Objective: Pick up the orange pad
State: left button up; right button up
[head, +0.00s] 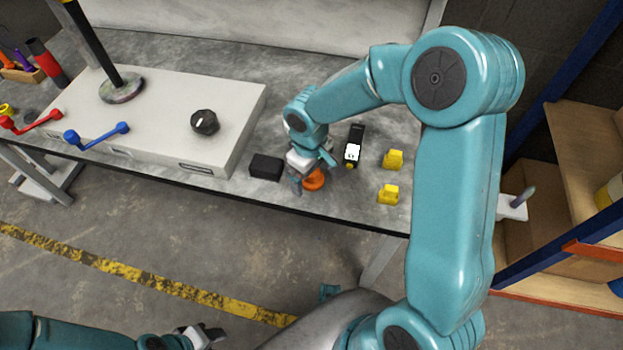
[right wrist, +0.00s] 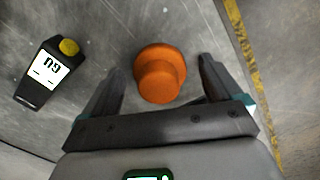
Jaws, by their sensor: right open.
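The orange pad (head: 314,180) sits on the grey workbench near its front edge. In the right wrist view the orange pad (right wrist: 160,74) shows a round base with a narrower knob, between the fingers of my right gripper (right wrist: 158,84). The right gripper (head: 312,176) is open, with a gap on both sides of the pad, and it partly hides the pad in the head view. My left gripper (head: 208,335) is at the bottom of the head view, far from the bench; its jaws are too small to read.
A black block (head: 266,167) lies left of the pad. Two yellow pieces (head: 392,159) lie further right. A grey box with a dark knob (head: 204,122) fills the left.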

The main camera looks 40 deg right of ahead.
jog(key=c, duration=1.1)
jog(key=shift+r, duration=0.15)
jog(key=shift+c, duration=0.2)
notch_tip(320, 180, up, 20)
jog(key=p, duration=0.6)
jog(key=o, duration=0.4)
jog(key=shift+c, duration=1.4)
